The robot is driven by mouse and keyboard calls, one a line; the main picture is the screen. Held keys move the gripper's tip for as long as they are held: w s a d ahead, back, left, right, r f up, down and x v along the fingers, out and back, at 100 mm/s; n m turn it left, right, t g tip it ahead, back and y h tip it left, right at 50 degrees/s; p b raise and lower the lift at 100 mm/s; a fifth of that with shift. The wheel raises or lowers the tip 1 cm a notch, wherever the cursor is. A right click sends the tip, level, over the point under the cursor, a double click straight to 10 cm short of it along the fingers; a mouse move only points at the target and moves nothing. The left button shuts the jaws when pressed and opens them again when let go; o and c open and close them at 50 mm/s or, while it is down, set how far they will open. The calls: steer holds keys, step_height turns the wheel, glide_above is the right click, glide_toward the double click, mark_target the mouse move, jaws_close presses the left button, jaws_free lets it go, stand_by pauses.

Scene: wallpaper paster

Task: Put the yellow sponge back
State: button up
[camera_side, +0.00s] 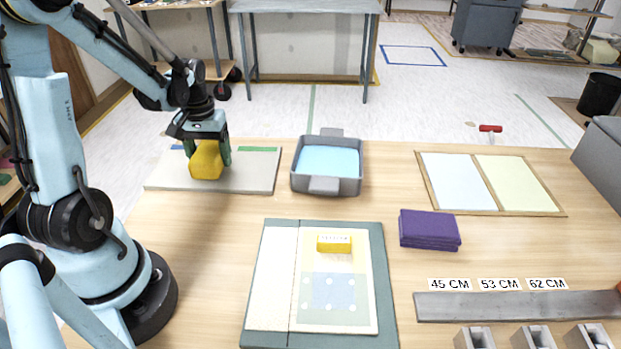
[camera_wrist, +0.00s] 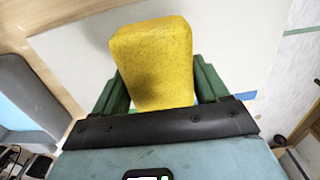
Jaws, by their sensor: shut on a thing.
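The yellow sponge (camera_side: 206,161) is between the green fingers of my gripper (camera_side: 207,152), at the left of the table in the side view. My gripper is shut on it. The sponge is over a pale board (camera_side: 250,172) with a blue strip and a green strip along its far edge. I cannot tell whether the sponge touches the board. In the wrist view the sponge (camera_wrist: 155,60) fills the middle, with a green finger on each side, and the pale board (camera_wrist: 75,50) shows behind it.
A grey tray (camera_side: 299,181) with light blue inside stands right of the board. A green mat (camera_side: 383,290) with wallpaper sheets and a small yellow block (camera_side: 334,244) lies in front. A folded purple cloth (camera_side: 429,229), framed panels (camera_side: 490,183) and a grey bar (camera_side: 520,305) are at right.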

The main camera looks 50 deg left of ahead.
mark_target(208, 149)
steer(key=shift+f, duration=0.35)
steer(key=o, duration=1.1)
step_height(208, 149, up, 12)
steer(key=d+m+t, duration=0.2)
steer(key=d+m, duration=0.1)
steer(key=d, duration=0.4)
steer(key=w+d+m+t, duration=0.1)
steer(key=d+m+t, duration=0.1)
steer(key=d, duration=0.4)
steer(key=d+m+t, duration=0.3)
steer(key=d, duration=0.4)
steer(key=shift+w+d+m, duration=0.3)
steer(key=shift+w+m, duration=0.05)
steer(key=shift+m, duration=0.05)
